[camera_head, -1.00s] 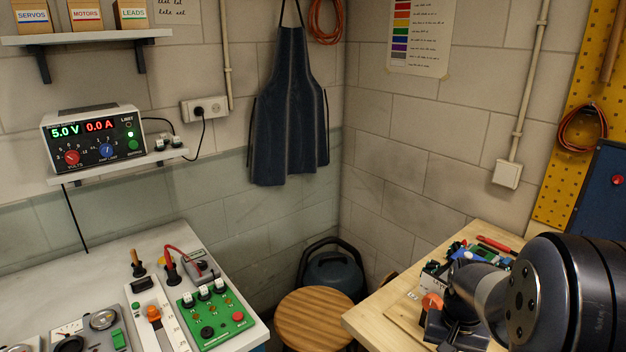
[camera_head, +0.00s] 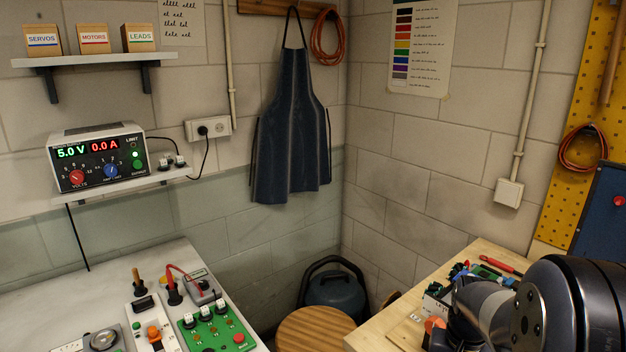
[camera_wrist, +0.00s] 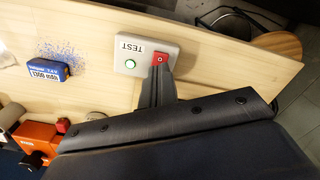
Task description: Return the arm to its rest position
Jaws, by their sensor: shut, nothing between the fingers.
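My arm (camera_head: 560,310) reaches in from the lower right of the head view, over the wooden bench (camera_head: 385,330). It is bent, with the dark wrist low above the bench top. My gripper's fingertips are cut off or hidden in the head view. In the wrist view my gripper (camera_wrist: 160,72) is shut and empty. Its dark fingers point at a pale TEST box (camera_wrist: 133,56) with a lit green lamp and a red switch (camera_wrist: 160,58). The fingertips appear right at the switch; I cannot tell whether they touch it.
A blue block (camera_wrist: 53,70) and an orange device (camera_wrist: 36,142) are on the bench in the wrist view. A round stool (camera_head: 316,330) stands between the benches. The white bench (camera_head: 130,270) at left holds a green panel (camera_head: 217,332). A dark apron (camera_head: 291,150) hangs behind.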

